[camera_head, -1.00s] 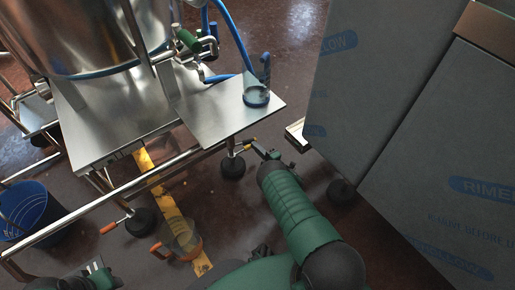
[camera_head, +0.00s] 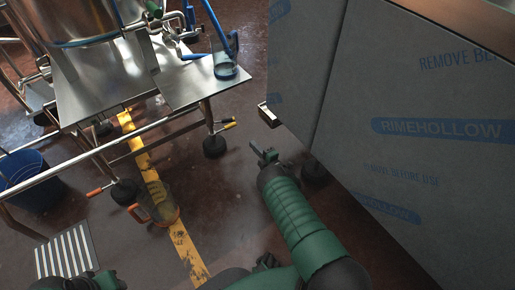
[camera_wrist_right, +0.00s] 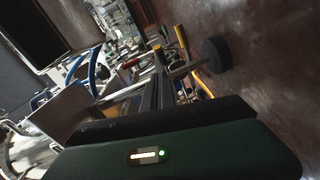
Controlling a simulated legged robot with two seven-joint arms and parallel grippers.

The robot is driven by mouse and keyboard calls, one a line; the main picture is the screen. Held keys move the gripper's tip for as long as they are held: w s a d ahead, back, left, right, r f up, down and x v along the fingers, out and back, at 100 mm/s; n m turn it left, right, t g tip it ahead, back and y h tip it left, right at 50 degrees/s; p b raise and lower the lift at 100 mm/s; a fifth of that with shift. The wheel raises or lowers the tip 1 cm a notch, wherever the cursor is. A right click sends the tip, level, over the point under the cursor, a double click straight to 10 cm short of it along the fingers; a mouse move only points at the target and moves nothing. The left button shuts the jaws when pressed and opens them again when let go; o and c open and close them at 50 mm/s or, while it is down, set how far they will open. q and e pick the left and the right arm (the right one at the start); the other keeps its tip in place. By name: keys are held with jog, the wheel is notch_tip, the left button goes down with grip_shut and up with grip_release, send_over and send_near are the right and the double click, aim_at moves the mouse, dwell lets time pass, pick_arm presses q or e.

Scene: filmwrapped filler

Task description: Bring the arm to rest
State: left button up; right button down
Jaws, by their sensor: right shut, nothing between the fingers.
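My right arm (camera_head: 300,220), green with ribbed sleeves, reaches up from the bottom of the head view. My right gripper (camera_head: 264,154) is at its far end, shut and empty, over the open floor. It touches nothing that I can see. A dark green piece of my own body shows at the bottom left of the head view; no left gripper can be made out there.
A large film-wrapped panel (camera_head: 400,150) stands close on the right. A steel stand (camera_head: 195,85) with a blue-handled clear jug (camera_head: 226,70) is ahead. An orange-handled jug (camera_head: 160,208) stands on the floor. A blue bucket (camera_head: 35,185) is at left.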

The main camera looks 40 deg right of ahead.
dwell(0.4)
jog(key=w+d+r+m+g+h, duration=0.3)
jog(key=d+r+m+h, duration=0.1)
jog(key=r+m, duration=0.25)
jog(key=s+a+r+m+g, duration=0.2)
jog(key=a+r+m+g, duration=0.15)
jog(key=r, duration=0.25)
jog(key=s+a+r+m+g+y, duration=0.1)
jog(key=s+a+r+m+g, duration=0.15)
jog(key=s+a, duration=0.7)
jog(key=s+a+r+m+g+y, duration=0.1)
jog(key=s+a+r+g+y, duration=0.2)
jog(key=s+a, duration=0.65)
jog(key=s+a+r+m+g, duration=0.25)
jog(key=s+a+r, duration=0.25)
jog(key=s, duration=0.8)
notch_tip(320, 180, up, 50)
jog(key=w+p, duration=0.1)
jog(key=p, duration=5)
jog(key=shift+w+r, duration=0.15)
jog(key=shift+w, duration=0.1)
